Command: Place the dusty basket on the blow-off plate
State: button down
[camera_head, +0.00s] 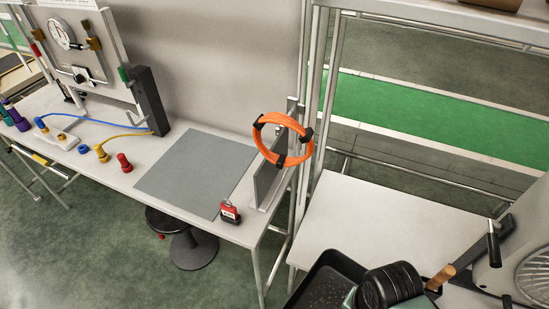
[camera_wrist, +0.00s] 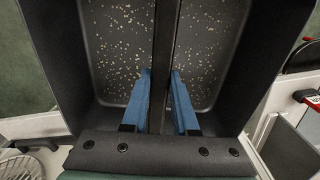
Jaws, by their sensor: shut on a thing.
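The dusty basket (camera_head: 318,287) is a dark tub at the bottom of the head view, partly cut off by the frame. In the wrist view the basket (camera_wrist: 112,92) shows pale specks on its floor on both sides of a central divider. My gripper (camera_wrist: 160,78) has its blue fingers shut on this divider. In the head view my gripper's dark body covers the basket's right part, and the fingers are hidden. A flat grey plate (camera_head: 190,172), which looks like the blow-off plate, lies bare on the left bench, up and left of the basket.
A red padlock-like block (camera_head: 230,212) sits at the plate's front right corner. An upright grey panel (camera_head: 268,178) and an orange cable coil (camera_head: 283,140) stand right of the plate. Colored fittings (camera_head: 101,152) lie left. A grilled grey housing (camera_head: 533,275) is at far right.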

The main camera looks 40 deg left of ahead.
aim_at(199, 174)
jog(key=j+u, duration=0.25)
jog(key=j, duration=0.95)
jog(key=j+u, duration=0.25)
jog(key=j, duration=1)
